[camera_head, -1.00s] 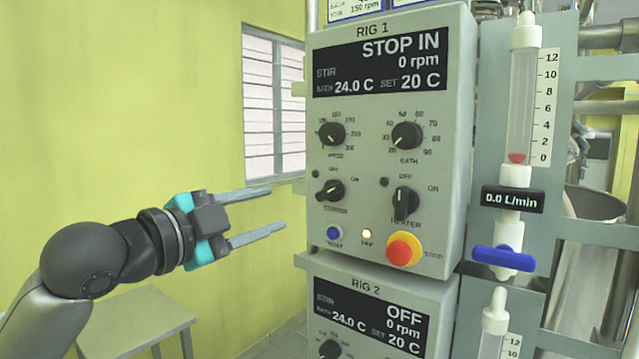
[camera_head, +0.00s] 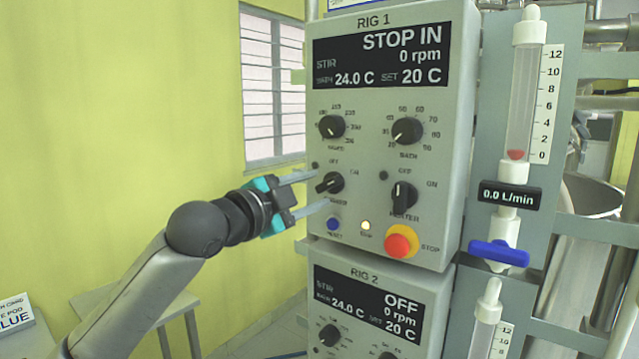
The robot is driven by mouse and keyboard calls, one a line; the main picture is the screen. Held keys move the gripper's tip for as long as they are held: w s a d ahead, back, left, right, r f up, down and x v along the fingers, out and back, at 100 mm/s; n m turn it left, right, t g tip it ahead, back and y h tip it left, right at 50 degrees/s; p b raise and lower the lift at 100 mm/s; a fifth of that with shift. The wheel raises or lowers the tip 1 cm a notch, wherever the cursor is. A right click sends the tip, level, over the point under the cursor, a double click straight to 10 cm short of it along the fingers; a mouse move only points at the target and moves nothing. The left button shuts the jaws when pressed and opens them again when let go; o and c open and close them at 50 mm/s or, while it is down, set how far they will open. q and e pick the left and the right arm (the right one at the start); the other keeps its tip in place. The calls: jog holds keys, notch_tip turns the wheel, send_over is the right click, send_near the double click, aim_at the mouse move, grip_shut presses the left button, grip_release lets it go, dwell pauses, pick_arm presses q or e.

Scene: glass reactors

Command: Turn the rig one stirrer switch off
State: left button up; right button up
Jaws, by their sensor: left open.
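The rig one control box (camera_head: 449,100) stands in the middle of the head view, its screen (camera_head: 380,58) reading STOP IN, STIR, 0 rpm, 24.0 C and SET 20 C. The stirrer switch (camera_head: 330,184) is the black knob at the lower left of the panel, its pointer slanting down to the left. My left gripper (camera_head: 322,189) is open, its two fingers reaching the panel's left side, one above and one below the switch. I cannot tell whether they touch it. My right gripper is not in view.
The heater switch (camera_head: 404,196) is right of the stirrer switch. The blue reset button (camera_head: 333,224), a small lit lamp (camera_head: 365,225) and the red stop button (camera_head: 399,246) on yellow sit below. The rig two box (camera_head: 437,305) is underneath. A flow meter (camera_head: 521,110) stands at right.

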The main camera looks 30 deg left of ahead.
pick_arm(q)
jog(key=shift+w+d, duration=0.1)
jog(key=shift+w, duration=1.1)
grip_shut()
